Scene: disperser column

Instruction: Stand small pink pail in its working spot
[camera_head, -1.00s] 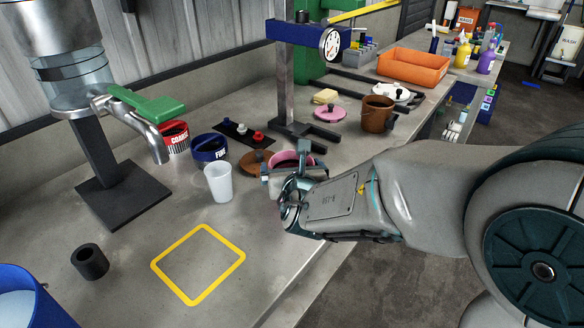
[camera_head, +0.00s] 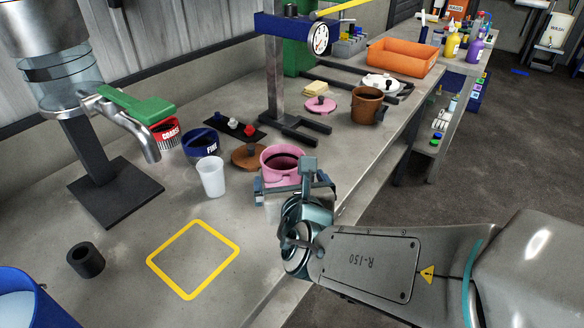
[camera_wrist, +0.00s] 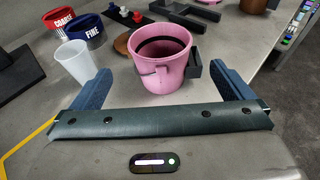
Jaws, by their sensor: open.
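The small pink pail (camera_head: 283,160) stands upright on the bench. It has dark contents or a dark inside, a thin wire handle and a black block on its right side in the wrist view (camera_wrist: 165,72). My gripper (camera_head: 293,183) is open on the near side of the pail. In the wrist view the two blue fingers point toward the pail, one to each side, with the right finger close to the black block. I cannot tell whether it touches. A yellow square outline (camera_head: 151,262) is marked on the bench to the left, and its inside is empty.
A white cup (camera_head: 212,178) stands left of the pail, near the blue FINE pot (camera_head: 202,146) and red COARSE pot (camera_head: 164,134). A brown lid (camera_head: 246,156) lies behind the pail. A dark ring (camera_head: 86,260) and blue bucket (camera_head: 30,300) are at the left.

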